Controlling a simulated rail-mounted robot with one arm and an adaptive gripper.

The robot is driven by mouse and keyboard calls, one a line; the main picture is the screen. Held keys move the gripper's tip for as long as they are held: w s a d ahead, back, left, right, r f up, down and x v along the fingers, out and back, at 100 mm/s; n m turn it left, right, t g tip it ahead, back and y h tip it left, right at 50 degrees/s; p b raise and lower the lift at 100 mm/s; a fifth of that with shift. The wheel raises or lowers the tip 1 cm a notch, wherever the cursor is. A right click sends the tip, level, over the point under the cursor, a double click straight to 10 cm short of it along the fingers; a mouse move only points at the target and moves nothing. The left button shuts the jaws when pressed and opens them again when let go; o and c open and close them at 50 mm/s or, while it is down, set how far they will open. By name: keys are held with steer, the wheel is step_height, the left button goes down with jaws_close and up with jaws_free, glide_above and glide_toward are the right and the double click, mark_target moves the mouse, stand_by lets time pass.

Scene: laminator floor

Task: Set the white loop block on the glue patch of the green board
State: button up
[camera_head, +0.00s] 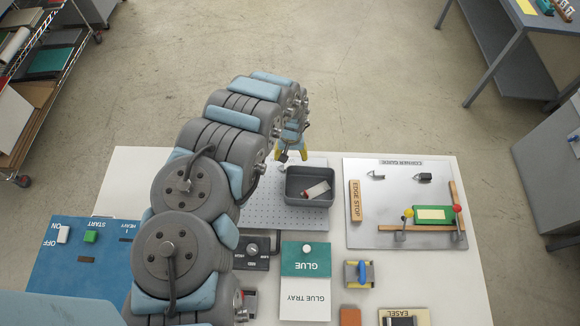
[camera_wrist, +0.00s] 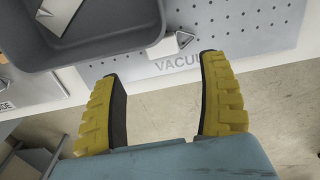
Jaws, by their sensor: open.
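A small white block with a dark triangular loop (camera_wrist: 174,43), which looks like the white loop block, sits on the perforated plate beside the grey bin in the wrist view. In the head view it is small and hard to make out by my fingers. My gripper (camera_wrist: 158,68) is open, its yellow fingers apart and empty, with the block just beyond the tips. In the head view my gripper (camera_head: 290,150) is at the table's far edge. The green board (camera_head: 449,219) lies on the metal plate at the right, with a pale yellow glue patch (camera_head: 432,214) on top.
Clamps with a yellow knob (camera_head: 407,213) and a red knob (camera_head: 457,208) stand at the green board. Wooden strips border it. A green glue card (camera_head: 296,265) lies nearer the front.

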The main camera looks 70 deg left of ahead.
steer(key=shift+f, duration=0.95)
steer(key=shift+f, duration=0.1)
steer(key=shift+s+d+f+p, duration=0.15)
steer(key=shift+f+p, duration=0.15)
steer(key=shift+f, duration=0.45)
steer(key=shift+s+d+f+p, duration=0.15)
steer(key=shift+f+p, duration=0.15)
steer(key=shift+f, duration=0.4)
steer(key=shift+w+a+f, duration=0.15)
steer(key=shift+a+f, duration=0.05)
steer(key=shift+f, duration=0.85)
steer(key=c, duration=1.1)
steer(key=shift+c, duration=0.2)
